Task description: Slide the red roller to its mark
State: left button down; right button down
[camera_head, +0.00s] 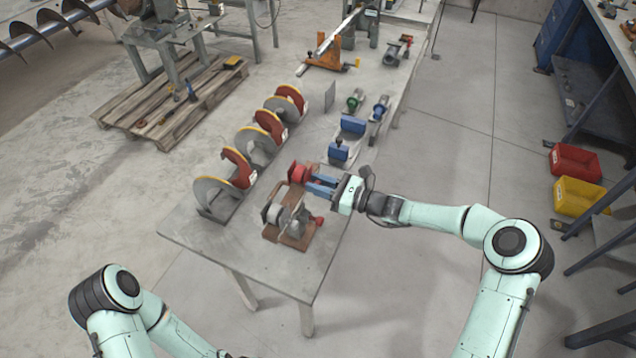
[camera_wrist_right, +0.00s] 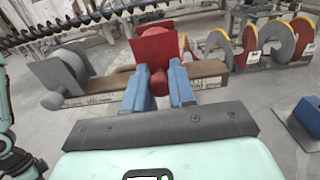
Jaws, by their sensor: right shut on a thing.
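The red roller (camera_head: 297,173) sits at the far end of a brown base (camera_head: 269,235) on the table; it shows as a red block in the right wrist view (camera_wrist_right: 154,46). My right gripper (camera_head: 319,187) has its blue fingers shut on the roller's red knob (camera_wrist_right: 158,83), which shows between them in the wrist view (camera_wrist_right: 158,92). A grey roller unit (camera_head: 284,213) stands on the same base, nearer the front. A pale scale strip (camera_wrist_right: 208,83) runs along the base's side. I cannot make out the mark. My left gripper is out of view.
Several red-and-grey auger discs on stands (camera_head: 238,168) line the table's left side. Blue blocks (camera_head: 339,151) and small clamps (camera_head: 378,108) stand behind my right gripper. The grey table (camera_head: 210,250) is bare at its front. Red (camera_head: 574,163) and yellow bins (camera_head: 578,196) stand at right.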

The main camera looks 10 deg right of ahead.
jog(key=shift+s+a, duration=0.2)
jog(key=shift+s, duration=0.15)
jog(key=c, duration=1.4)
grip_release()
jog(key=shift+w, duration=0.1)
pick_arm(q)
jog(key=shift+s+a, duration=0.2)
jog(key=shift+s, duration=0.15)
pick_arm(e)
jog(key=o, duration=0.4)
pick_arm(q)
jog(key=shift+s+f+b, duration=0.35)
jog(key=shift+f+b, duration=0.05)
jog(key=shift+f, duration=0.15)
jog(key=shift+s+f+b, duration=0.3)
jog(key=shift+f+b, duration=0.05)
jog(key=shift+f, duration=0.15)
pick_arm(e)
jog(key=v, duration=1.3)
jog(key=shift+d, duration=0.2)
